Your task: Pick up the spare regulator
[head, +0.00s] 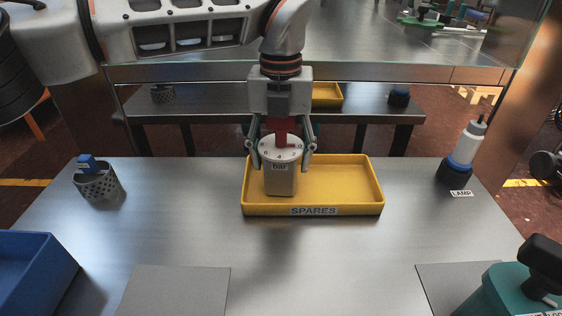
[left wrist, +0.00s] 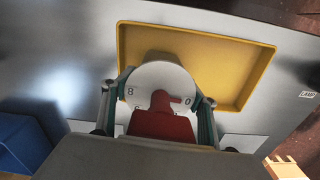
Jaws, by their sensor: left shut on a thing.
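The spare regulator is a grey block-like body (head: 281,182) with a round white top and a red knob, and dark lettering on its front. My left gripper (head: 281,150) points down with its two fingers closed on opposite sides of the white top. In the head view the regulator overlaps the left part of the yellow tray (head: 340,209) labelled SPARES. Whether its base touches the tray is unclear. In the left wrist view the white top (left wrist: 150,80) and red knob sit between the fingers (left wrist: 157,108), with the tray (left wrist: 262,75) beyond. My right gripper is not in view.
A perforated grey cup (head: 100,187) holding a blue item stands at left. A blue bin (head: 35,270) is at front left. A white bottle-like lamp (head: 467,145) stands at right, and a teal device (head: 495,292) at front right. Flat grey plates lie at the front; the middle is clear.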

